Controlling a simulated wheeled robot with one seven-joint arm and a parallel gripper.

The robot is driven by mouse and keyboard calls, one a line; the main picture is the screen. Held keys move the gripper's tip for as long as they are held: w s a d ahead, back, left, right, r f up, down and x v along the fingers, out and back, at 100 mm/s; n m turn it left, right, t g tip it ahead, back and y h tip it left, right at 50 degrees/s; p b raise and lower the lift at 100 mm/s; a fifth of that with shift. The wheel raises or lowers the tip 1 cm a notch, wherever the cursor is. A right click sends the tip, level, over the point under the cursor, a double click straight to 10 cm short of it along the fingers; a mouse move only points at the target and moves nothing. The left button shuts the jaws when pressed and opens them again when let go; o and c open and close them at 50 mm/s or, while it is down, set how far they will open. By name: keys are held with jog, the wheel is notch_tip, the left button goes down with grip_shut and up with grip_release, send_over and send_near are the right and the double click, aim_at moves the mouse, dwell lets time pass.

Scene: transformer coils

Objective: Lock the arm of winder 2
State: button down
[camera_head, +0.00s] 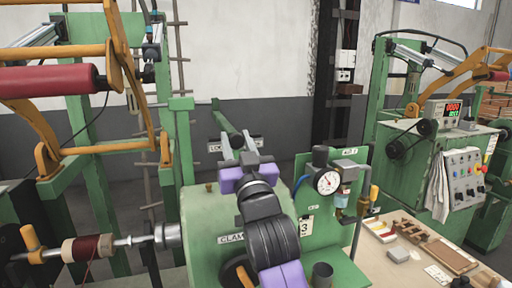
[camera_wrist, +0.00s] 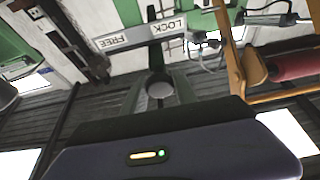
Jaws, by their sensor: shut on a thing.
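My gripper (camera_head: 238,152) is at the green machine in the middle of the head view, in front of a white label plate (camera_head: 214,147) that it partly covers. In the wrist view the plate (camera_wrist: 140,35) reads LOCK and FREE. My gripper's fingers (camera_wrist: 160,92) are shut on a grey round knob (camera_wrist: 160,90) on a dark lever below the plate. The knob is hidden by my gripper in the head view. I cannot tell which word the lever points to. An orange arm with a red roller (camera_head: 50,81) stands at the left, and the roller also shows in the wrist view (camera_wrist: 296,64).
A CLAMP label (camera_head: 231,238) sits lower on the green machine. A pressure gauge (camera_head: 327,182) and valve fittings stand close to the right of my arm. A bench (camera_head: 405,263) with small trays is at the lower right. A control panel (camera_head: 464,180) stands beyond.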

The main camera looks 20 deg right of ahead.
jog(key=a+b, duration=0.1)
jog(key=a, duration=0.3)
jog(key=shift+a+b, duration=0.1)
jog(key=shift+b, duration=0.25)
jog(key=shift+a, duration=0.1)
jog(key=c, duration=1)
grip_release()
jog(key=b+v, duration=0.2)
jog(key=v, duration=0.5)
jog(key=shift+s+f, duration=0.2)
jog(key=shift+s, duration=0.15)
